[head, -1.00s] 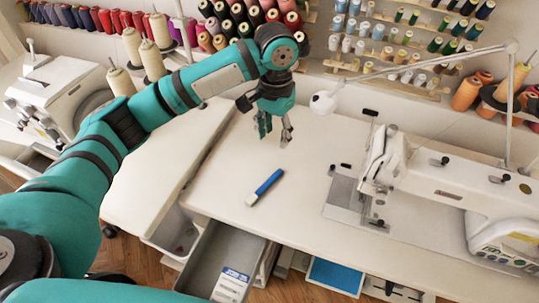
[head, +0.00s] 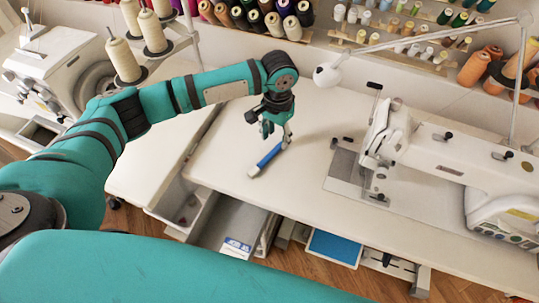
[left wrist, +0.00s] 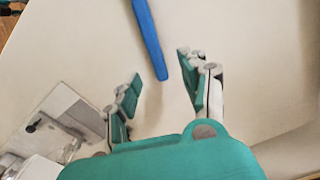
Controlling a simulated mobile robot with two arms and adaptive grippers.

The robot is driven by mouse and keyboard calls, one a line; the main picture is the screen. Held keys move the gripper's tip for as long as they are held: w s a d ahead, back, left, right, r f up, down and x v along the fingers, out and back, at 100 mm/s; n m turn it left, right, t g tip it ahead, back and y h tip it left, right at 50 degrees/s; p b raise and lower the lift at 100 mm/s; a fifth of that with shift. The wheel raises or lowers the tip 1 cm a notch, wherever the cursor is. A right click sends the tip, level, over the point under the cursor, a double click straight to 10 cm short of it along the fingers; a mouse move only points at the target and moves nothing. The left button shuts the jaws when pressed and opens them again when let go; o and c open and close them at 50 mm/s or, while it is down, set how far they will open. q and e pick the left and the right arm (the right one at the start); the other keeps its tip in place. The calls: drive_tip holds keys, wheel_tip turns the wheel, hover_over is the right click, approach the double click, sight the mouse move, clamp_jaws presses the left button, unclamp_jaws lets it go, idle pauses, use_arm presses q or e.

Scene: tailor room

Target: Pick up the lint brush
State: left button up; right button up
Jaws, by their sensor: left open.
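The lint brush (head: 265,160) lies on the white sewing table, a slim blue stick with a pale end toward the table's front edge. In the head view my left gripper (head: 275,136) is just above its far end, pointing down. In the left wrist view the blue brush (left wrist: 150,38) reaches down from the top edge, its near end close to the gap between the fingers of the left gripper (left wrist: 158,85). The fingers are apart with nothing between them. I cannot tell the exact height above the brush. My right gripper does not show.
A white sewing machine (head: 440,150) stands on the right of the table (head: 300,190), with a lamp head (head: 327,76) behind. An open drawer (head: 228,222) is below the front edge. Thread racks line the wall. The tabletop around the brush is clear.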

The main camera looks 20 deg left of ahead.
sight(277, 148)
use_arm(q)
wheel_tip(277, 148, down, 5)
drive_tip(key=shift+d+r, duration=0.15)
drive_tip(key=c, duration=0.9)
